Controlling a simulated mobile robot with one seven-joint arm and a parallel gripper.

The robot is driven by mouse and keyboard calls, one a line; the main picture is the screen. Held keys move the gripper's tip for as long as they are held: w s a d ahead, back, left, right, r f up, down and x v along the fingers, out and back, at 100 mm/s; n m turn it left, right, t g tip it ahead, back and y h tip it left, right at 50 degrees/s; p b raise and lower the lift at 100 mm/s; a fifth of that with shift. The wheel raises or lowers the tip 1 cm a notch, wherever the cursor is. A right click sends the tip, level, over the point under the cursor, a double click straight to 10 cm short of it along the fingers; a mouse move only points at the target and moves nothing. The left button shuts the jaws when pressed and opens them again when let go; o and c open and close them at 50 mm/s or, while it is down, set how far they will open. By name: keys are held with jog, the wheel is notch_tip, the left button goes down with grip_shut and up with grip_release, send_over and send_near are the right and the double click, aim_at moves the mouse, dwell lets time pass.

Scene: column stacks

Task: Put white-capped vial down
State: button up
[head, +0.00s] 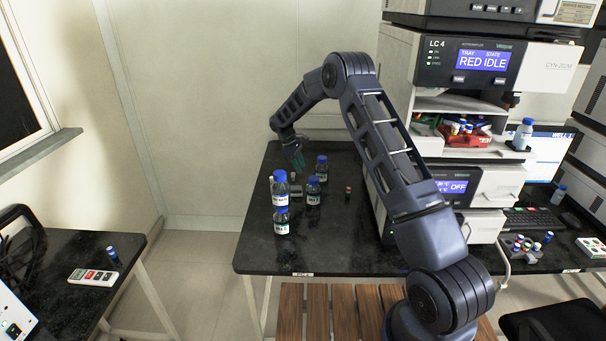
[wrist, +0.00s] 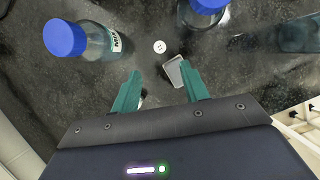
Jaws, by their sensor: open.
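In the wrist view, a small round white cap (wrist: 159,46), apparently the white-capped vial seen from above, is on the dark bench just beyond my fingertips. Its body is hidden under the cap. My gripper (wrist: 160,71) has its two teal fingers spread, with no vial between the tips. A small grey block (wrist: 174,73) lies close to the right finger; I cannot tell whether they touch. In the head view my gripper (head: 298,161) is low over the back left of the black bench (head: 330,240), and the vial is too small to make out surely there.
Blue-capped bottles stand close by: one left of the fingers (wrist: 85,40), one beyond them (wrist: 207,8). In the head view, bottles (head: 281,192) (head: 313,192) (head: 321,170) crowd the area. A small vial (head: 348,193) stands to the right. The bench front is clear.

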dwell(0.4)
jog(key=shift+a+x, duration=0.15)
jog(key=shift+x, duration=1.5)
jog(key=shift+a+x, duration=0.15)
jog(key=shift+x, duration=1.45)
jog(key=shift+d+x, duration=0.1)
jog(key=shift+x, duration=1.3)
jog(key=shift+d+x, duration=0.15)
jog(key=shift+x, duration=1.2)
jog(key=shift+r, duration=0.15)
jog(key=shift+c, duration=0.3)
grip_shut()
